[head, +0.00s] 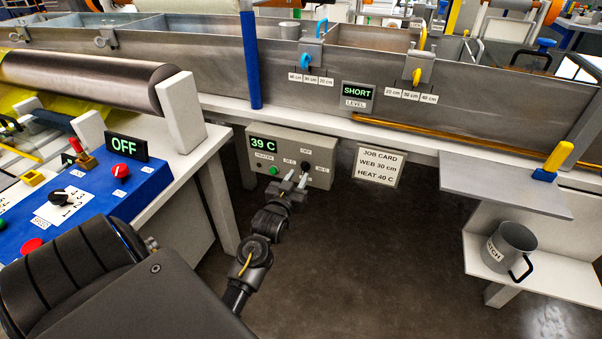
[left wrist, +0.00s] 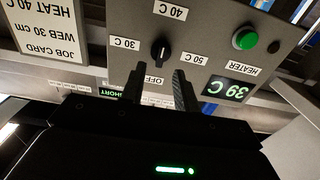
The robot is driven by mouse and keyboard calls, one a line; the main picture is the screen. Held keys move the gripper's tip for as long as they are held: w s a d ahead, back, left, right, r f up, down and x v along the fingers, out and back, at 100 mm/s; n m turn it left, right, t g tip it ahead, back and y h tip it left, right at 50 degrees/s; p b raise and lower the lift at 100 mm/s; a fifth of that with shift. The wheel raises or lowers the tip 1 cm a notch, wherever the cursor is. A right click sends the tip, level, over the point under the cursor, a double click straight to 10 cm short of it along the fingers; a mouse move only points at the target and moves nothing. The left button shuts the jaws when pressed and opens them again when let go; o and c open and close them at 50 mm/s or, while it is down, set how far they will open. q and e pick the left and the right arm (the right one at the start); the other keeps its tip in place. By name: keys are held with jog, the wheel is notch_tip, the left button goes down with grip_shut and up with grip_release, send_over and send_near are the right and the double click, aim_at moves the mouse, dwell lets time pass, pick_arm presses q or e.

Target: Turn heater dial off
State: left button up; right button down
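The heater box (head: 322,152) is a grey panel below the long bath, and its display reads 39 C. Its black dial (left wrist: 160,50) shows upside down in the left wrist view, ringed by labels OFF, 30 C, 40 C and 50 C. I cannot tell surely which label its pointer marks. The OFF label (left wrist: 154,80) lies on the fingers' side of the dial. My left gripper (head: 297,179) is open and empty just in front of the panel. In the left wrist view its two fingers (left wrist: 158,78) stand apart, with the dial just beyond their tips. My right gripper is not in view.
A green button (left wrist: 245,39) sits beside the dial. A job card (head: 378,167) reading WEB 30 cm, HEAT 40 C hangs right of the box. The blue control console (head: 120,190) stands left. A grey jug (head: 512,248) stands on a low shelf at right. Open floor lies between.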

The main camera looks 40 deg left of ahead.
aim_at(303, 168)
pick_arm(q)
jog(key=shift+x, duration=1.8)
grip_shut()
